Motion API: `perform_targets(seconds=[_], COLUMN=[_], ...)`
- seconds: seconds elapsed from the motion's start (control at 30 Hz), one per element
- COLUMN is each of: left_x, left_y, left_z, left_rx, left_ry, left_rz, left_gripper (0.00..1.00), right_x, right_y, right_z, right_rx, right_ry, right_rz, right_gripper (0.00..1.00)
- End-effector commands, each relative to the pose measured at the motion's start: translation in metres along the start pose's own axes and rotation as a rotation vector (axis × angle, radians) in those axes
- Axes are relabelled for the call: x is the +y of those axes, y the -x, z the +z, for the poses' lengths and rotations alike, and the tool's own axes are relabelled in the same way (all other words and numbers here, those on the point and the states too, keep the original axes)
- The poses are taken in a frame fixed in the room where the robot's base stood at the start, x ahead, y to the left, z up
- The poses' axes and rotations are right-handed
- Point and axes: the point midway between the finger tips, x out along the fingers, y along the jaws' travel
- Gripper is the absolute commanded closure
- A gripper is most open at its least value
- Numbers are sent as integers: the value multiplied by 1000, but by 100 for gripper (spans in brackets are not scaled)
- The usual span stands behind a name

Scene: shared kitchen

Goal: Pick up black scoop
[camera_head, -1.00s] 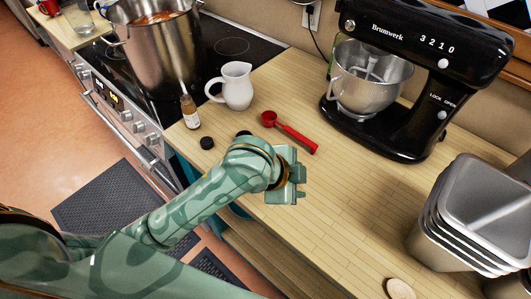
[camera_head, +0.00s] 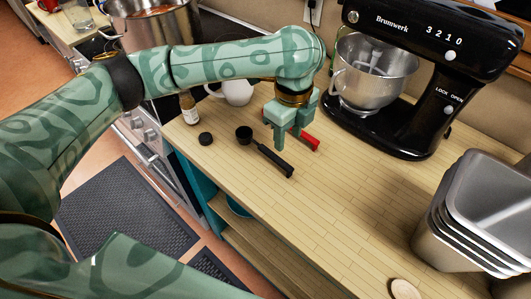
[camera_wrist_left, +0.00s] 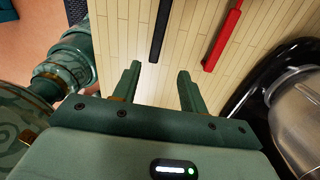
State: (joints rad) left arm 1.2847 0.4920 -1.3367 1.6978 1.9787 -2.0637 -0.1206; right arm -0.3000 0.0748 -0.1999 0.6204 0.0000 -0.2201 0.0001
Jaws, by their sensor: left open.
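The black scoop (camera_head: 273,159) lies on the wooden counter, its round bowl toward the back left and its handle toward the front right. My left gripper (camera_head: 287,140) is open and empty, above the counter near the scoop's handle and just in front of the red scoop (camera_head: 307,138). In the left wrist view the black handle (camera_wrist_left: 160,32) shows ahead of the open fingers (camera_wrist_left: 158,80), roughly in line with the gap between them. The black scoop's bowl is out of that view. My right gripper is not in view.
The red scoop's handle also shows in the left wrist view (camera_wrist_left: 222,40), close to the black one. A black stand mixer (camera_head: 420,80) stands behind. A white jug (camera_head: 238,91), a small bottle (camera_head: 188,107) and a black cap (camera_head: 206,139) are at left. Metal containers (camera_head: 470,215) stand at right.

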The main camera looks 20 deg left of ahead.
Motion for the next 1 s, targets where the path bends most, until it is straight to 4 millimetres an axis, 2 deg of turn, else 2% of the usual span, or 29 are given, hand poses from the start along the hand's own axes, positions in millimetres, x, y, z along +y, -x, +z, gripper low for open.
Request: perform_targets(seconds=[0.03, 0.13, 0.2, 0.47, 0.7, 0.97, 1.0], left_x=[0, 0, 0, 2, 8, 7, 7], left_y=[-19, -39, -49, -65, -106, -107, -106], left_z=[-1, -1, -1, -2, -5, -5, -5], left_rx=[4, 4, 4, 3, 3, 1, 1], left_ry=[-1, -1, -1, -1, 0, -1, -1], left_rz=[5, 3, 2, 0, 1, -4, -4], left_gripper=[57, 57, 57, 57, 57, 57, 68], right_x=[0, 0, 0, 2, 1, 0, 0], right_y=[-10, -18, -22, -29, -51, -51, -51], right_z=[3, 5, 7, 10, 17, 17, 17], right_rx=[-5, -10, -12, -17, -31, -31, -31], right_ry=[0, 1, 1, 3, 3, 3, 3], right_rz=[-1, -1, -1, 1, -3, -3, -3], right_gripper=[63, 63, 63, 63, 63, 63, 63])
